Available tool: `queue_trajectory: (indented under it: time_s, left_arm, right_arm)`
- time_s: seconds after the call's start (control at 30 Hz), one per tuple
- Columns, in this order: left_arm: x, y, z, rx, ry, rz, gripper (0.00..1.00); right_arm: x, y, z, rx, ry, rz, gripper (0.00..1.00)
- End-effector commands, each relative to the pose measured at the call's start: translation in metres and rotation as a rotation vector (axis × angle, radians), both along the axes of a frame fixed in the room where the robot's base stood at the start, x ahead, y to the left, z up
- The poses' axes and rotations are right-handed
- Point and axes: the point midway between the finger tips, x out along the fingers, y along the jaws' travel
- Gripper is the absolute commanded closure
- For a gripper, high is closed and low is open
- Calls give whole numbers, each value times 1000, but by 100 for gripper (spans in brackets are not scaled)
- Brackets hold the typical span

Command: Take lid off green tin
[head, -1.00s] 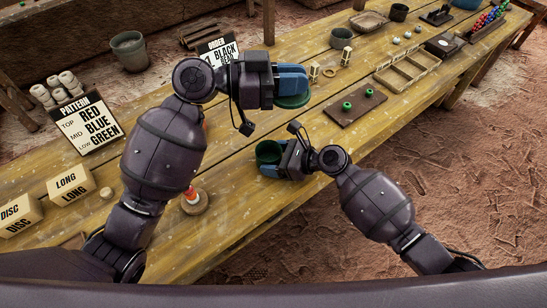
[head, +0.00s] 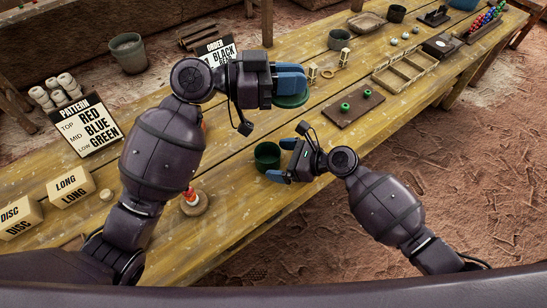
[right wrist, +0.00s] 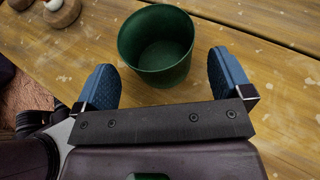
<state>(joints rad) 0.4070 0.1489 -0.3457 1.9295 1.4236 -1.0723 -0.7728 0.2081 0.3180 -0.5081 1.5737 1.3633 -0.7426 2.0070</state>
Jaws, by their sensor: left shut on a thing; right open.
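The green tin (head: 267,156) stands upright on the table with its top open and its inside empty; it also shows in the right wrist view (right wrist: 157,60). My left gripper (head: 291,80) is shut on the green lid (head: 292,101), held up and apart from the tin. The gripper hides much of the lid. My right gripper (head: 282,160) is open beside the tin. In the right wrist view its two blue fingers (right wrist: 165,78) are spread wide, with the tin standing just beyond and between them.
Bare table lies around the tin.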

Motion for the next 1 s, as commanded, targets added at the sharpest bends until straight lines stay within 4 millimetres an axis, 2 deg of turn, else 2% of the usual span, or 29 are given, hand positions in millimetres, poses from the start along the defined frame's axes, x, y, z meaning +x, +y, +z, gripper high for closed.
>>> queue_trajectory:
  time_s: [0.2, 0.43, 0.63, 0.87, 1.0]
  left_arm:
    - [-1, 0, 9, -1, -6, 0, 100]
    - [-1, 0, 12, 0, -8, 0, 100]
    - [-1, 0, 13, 0, -9, 0, 100]
    - [-1, 0, 13, 0, -9, 0, 100]
    - [-1, 0, 13, 0, -9, 0, 100]
  right_arm:
    - [-15, -40, 17, -3, -1, 0, 3]
    - [-27, -70, 30, -2, 0, 0, 3]
    - [-32, -81, 35, -1, 0, 1, 3]
    - [-32, -83, 35, -2, -2, 1, 3]
    - [-36, -84, 29, -39, -60, 1, 3]
